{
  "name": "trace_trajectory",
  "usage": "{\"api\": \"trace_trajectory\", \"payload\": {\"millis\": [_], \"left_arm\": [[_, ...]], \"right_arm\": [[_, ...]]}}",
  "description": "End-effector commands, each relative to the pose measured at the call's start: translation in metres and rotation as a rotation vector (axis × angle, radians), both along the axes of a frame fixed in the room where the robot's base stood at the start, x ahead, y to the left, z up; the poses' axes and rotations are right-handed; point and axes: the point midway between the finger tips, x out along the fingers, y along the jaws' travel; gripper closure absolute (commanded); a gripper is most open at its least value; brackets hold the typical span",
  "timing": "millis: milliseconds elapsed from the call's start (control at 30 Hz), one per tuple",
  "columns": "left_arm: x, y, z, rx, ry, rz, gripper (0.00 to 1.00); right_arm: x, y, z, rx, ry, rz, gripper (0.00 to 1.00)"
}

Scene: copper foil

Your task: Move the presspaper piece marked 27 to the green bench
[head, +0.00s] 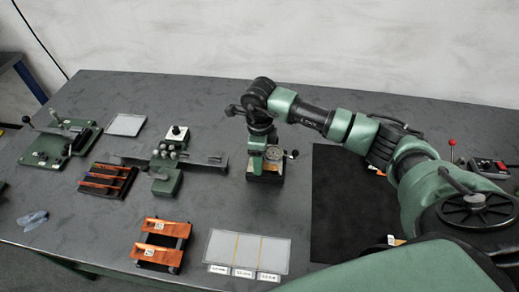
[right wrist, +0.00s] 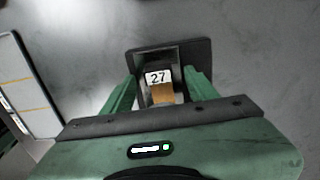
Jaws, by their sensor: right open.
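The piece marked 27 (right wrist: 158,77) shows a white label and a tan face in the right wrist view. It sits in or on a dark block (right wrist: 190,50). My right gripper (right wrist: 159,88) is open, with its green fingers on either side of the piece; I cannot tell if they touch it. In the head view my right arm reaches down to a small gauge device (head: 273,154), and the number is not readable there. A green base with levers (head: 42,150) stands at the far left; I cannot tell if it is the green bench. My left gripper is not in view.
Orange pieces with number labels lie on a dark rack (head: 184,245) at the front. A pale panel with tan strips (head: 226,246) lies beside it. More orange strips (head: 105,181), a green clamp fixture (head: 167,180) and a black mat (head: 338,205) also occupy the grey table.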

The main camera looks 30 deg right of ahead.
Motion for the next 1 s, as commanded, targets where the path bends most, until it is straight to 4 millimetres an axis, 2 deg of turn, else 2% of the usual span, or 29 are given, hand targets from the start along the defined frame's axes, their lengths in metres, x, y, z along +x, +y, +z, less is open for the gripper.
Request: {"api": "trace_trajectory", "payload": {"millis": [233, 267, 400, 467, 500, 533, 600, 633, 1000], "left_arm": [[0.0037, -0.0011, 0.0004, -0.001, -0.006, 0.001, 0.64], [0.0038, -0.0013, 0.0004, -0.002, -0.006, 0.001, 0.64], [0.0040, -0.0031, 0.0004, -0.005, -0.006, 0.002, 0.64], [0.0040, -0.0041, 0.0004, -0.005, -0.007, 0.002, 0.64], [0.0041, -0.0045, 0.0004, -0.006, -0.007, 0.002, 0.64], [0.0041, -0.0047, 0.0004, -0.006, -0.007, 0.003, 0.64], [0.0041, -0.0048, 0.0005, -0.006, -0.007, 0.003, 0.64], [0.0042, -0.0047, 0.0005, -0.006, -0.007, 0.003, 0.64], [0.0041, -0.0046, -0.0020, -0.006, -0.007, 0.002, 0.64]], "right_arm": [[0.0002, 0.0002, -0.0015, 0.001, -0.001, 0.001, 0.42], [0.0002, 0.0002, -0.0014, 0.001, -0.001, 0.001, 0.45], [0.0000, 0.0002, -0.0013, 0.001, -0.001, 0.001, 0.84], [0.0001, 0.0002, -0.0012, 0.001, -0.001, 0.001, 1.00], [0.0001, 0.0002, -0.0012, 0.001, -0.001, 0.001, 1.00], [0.0002, 0.0001, -0.0011, 0.001, -0.001, 0.001, 0.76], [0.0002, 0.0001, -0.0010, 0.001, -0.001, 0.001, 0.96], [0.0002, 0.0001, -0.0010, 0.001, -0.001, 0.001, 1.00], [0.0001, -0.0001, -0.0002, 0.001, -0.001, 0.001, 1.00]]}}
